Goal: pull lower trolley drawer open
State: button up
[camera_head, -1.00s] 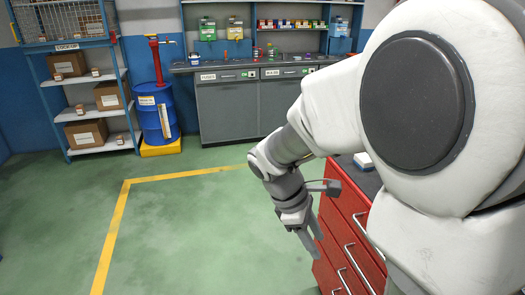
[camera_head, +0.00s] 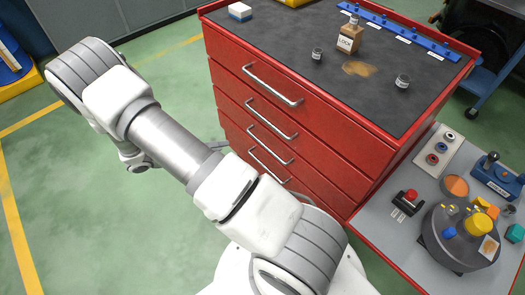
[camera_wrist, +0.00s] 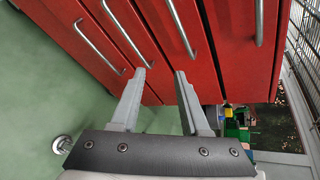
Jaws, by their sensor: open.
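The red trolley (camera_head: 345,118) stands right of centre in the head view, with several drawers stacked in its front, all looking shut. The lowest handle in sight (camera_head: 268,163) is a silver bar low on that front, and it also shows at the left in the wrist view (camera_wrist: 100,48). My gripper (camera_wrist: 160,76) is open and empty, its two grey fingers pointing at the drawer fronts. In the picture, its left fingertip is near the end of the second-lowest handle (camera_wrist: 125,35); contact cannot be told. In the head view my arm hides most of the gripper.
A grey bench (camera_head: 372,237) with a round device (camera_head: 462,235) adjoins at right. Green floor (camera_head: 110,215) is free to the left of the trolley.

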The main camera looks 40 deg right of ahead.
notch_tip(320, 180, down, 13)
jog(key=d+n+t+h+b, duration=0.1)
jog(key=n+t+h+b, duration=0.15)
jog(key=n, duration=0.55)
jog(key=s+b+x, duration=0.1)
jog(key=b+x, duration=0.1)
jog(key=x, duration=1.5)
jog(key=shift+w+d, duration=0.25)
jog(key=shift+w, duration=0.05)
jog(key=shift+f, duration=0.1)
grip_shut()
